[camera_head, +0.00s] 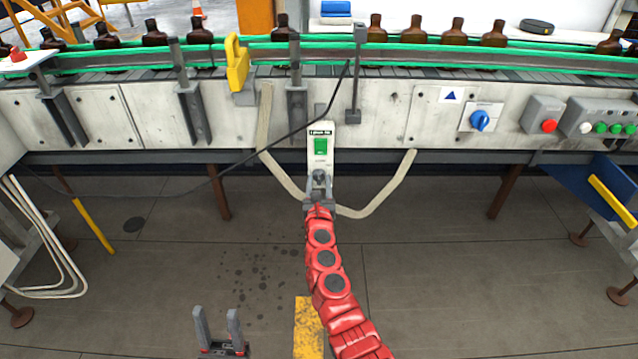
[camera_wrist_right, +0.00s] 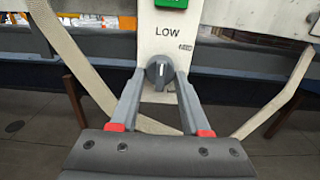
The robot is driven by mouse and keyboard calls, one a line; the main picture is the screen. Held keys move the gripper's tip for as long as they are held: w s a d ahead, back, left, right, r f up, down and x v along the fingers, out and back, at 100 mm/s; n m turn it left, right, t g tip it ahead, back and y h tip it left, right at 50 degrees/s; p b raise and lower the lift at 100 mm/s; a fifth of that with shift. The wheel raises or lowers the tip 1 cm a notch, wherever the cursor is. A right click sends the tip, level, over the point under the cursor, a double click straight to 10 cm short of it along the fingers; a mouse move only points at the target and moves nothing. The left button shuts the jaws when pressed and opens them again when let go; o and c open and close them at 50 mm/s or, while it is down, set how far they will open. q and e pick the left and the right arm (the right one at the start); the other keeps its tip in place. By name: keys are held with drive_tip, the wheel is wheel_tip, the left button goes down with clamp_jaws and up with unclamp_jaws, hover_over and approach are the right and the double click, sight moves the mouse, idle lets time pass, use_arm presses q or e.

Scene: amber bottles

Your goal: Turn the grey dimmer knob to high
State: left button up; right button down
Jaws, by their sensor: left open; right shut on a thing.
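The grey dimmer knob (camera_wrist_right: 159,72) sits low on a white control panel (camera_wrist_right: 170,30), under the printed word LOW. Its pale pointer line stands nearly upright, tilted slightly to the left. The two fingers of my right gripper (camera_wrist_right: 159,80) are shut on the knob, one on each side. In the head view the knob (camera_head: 319,176) is at the panel's lower end, partly hidden by my right gripper (camera_head: 319,190) at the tip of the red arm. My left gripper (camera_head: 219,326) is open and empty, low over the floor and far from the panel.
A green switch (camera_head: 320,146) is above the knob. A pale hose (camera_head: 385,200) hangs in a loop around the panel, and a black cable (camera_head: 280,138) runs past its left. Behind is a conveyor with amber bottles (camera_head: 376,28). A blue rotary switch (camera_head: 480,120) is to the right.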

drive_tip(key=shift+m, duration=0.4)
drive_tip(key=m+b, duration=0.4)
drive_tip(key=m, duration=0.3)
drive_tip(key=m+b, duration=0.4)
drive_tip(key=m, duration=0.4)
drive_tip(key=m+b, duration=0.4)
drive_tip(key=m, duration=0.4)
drive_tip(key=shift+a+r, duration=0.2)
drive_tip(key=shift+r, duration=0.05)
idle(0.4)
drive_tip(key=shift+c, duration=1.9)
unclamp_jaws()
drive_tip(key=shift+r, duration=0.1)
